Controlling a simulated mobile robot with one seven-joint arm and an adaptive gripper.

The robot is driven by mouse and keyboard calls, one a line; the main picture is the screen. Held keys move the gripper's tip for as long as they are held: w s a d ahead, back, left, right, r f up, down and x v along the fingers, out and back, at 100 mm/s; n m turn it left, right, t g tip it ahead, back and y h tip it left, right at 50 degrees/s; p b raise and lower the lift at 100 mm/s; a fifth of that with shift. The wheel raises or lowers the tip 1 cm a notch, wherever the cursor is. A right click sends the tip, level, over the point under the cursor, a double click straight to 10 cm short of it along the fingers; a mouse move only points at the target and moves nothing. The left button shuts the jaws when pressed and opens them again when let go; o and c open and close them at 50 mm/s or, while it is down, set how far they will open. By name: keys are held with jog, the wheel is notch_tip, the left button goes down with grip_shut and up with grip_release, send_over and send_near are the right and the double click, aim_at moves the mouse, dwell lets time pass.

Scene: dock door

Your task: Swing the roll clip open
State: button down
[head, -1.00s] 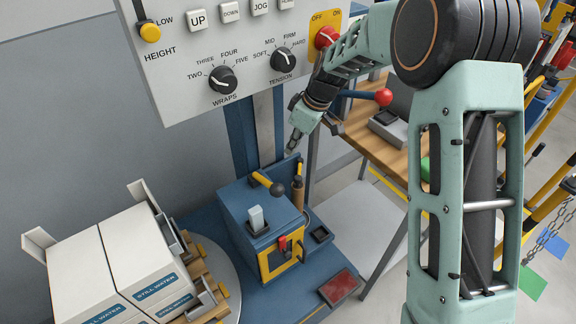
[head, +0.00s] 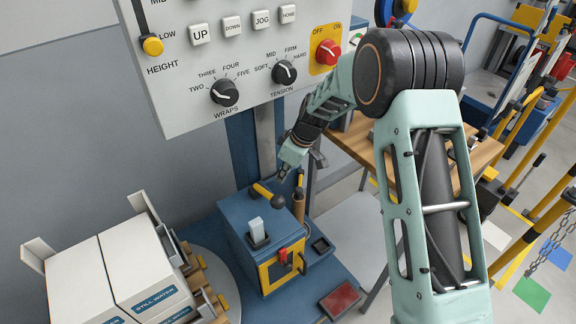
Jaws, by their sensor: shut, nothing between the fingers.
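The blue box (head: 240,240) of the wrapping machine stands left of my arm in the head view. On its top is a short yellow arm with a dark ball end (head: 278,202), which looks like the roll clip. A thin tan upright roll (head: 299,207) stands just right of it. My gripper (head: 282,174) points down above the dark ball, a little apart from it in the picture. Its fingers look small and closed, with nothing seen in them. The wrist partly hides the area behind.
The control panel (head: 185,95) with knobs and buttons hangs above and left of my gripper. Boxes of still water (head: 125,265) stand at lower left. A wooden bench (head: 360,143) is behind my arm. A red pad (head: 340,299) lies on the blue base.

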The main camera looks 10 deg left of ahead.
jog(key=shift+s+d+f, duration=0.15)
jog(key=shift+d+f, duration=0.05)
jog(key=shift+d, duration=0.4)
jog(key=shift+s+d+f, duration=0.15)
jog(key=shift+d+f, duration=0.05)
jog(key=shift+d, duration=0.4)
jog(key=shift+s+d+f, duration=0.15)
jog(key=shift+d+f, duration=0.05)
jog(key=shift+d, duration=0.4)
jog(key=shift+d+f, duration=0.1)
jog(key=d+n+b, duration=0.2)
jog(key=b, duration=0.1)
jog(key=shift+w+f+g, duration=0.15)
jog(key=shift+g, duration=0.25)
jog(key=w+d+n+g, duration=0.2)
jog(key=d+n, duration=0.3)
jog(key=n, duration=0.3)
jog(key=shift+w+d+r+g+h+b, duration=0.2)
jog(key=shift+w+d+g+h+b, duration=0.1)
jog(key=shift+w+d+b, duration=0.1)
